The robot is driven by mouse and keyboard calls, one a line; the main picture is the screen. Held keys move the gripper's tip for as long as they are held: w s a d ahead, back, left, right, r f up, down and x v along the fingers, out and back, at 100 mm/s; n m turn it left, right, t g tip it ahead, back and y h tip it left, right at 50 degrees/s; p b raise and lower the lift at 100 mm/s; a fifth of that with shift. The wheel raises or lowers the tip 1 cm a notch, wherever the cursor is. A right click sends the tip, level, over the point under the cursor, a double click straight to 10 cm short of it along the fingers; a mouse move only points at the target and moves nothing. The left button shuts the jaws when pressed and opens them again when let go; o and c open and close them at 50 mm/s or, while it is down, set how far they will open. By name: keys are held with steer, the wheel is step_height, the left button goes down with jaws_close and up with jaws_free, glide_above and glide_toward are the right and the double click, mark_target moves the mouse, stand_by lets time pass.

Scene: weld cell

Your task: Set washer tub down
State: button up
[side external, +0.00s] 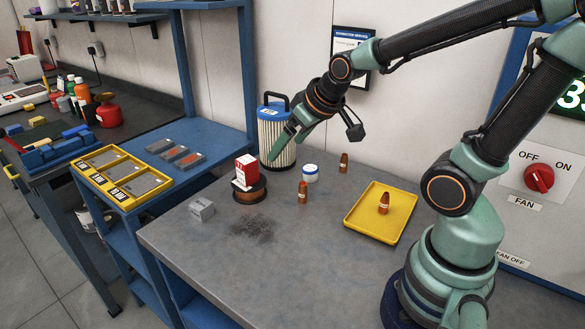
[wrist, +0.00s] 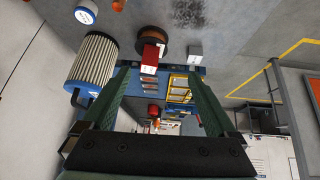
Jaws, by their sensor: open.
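The washer tub (side external: 310,173), a small white round tub with a blue band, stands upright on the grey bench, right of the striped filter canister. My gripper (side external: 284,147) is open and empty, raised above the bench. In the side view its fingers pass in front of the filter canister, left of the tub and apart from it. In the wrist view the green fingers (wrist: 165,75) are spread wide with nothing held between them.
The filter canister (side external: 277,136) stands at the back. A red-and-white box (side external: 246,172) sits on a dark spool (side external: 250,192), with a grey cube (side external: 202,209) beside it. Orange-brown nozzles (side external: 302,193) stand near a yellow tray (side external: 364,229). The bench front is clear.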

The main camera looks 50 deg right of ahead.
steer(key=shift+o, duration=0.4)
steer(key=s+a+r+g, duration=0.1)
steer(key=s+a+r, duration=0.3)
steer(key=s, duration=0.2)
steer(key=shift+s+a+n+y, duration=0.25)
steer(key=shift+a+n+y, duration=0.05)
steer(key=shift+y, duration=0.1)
steer(key=shift+r, duration=0.1)
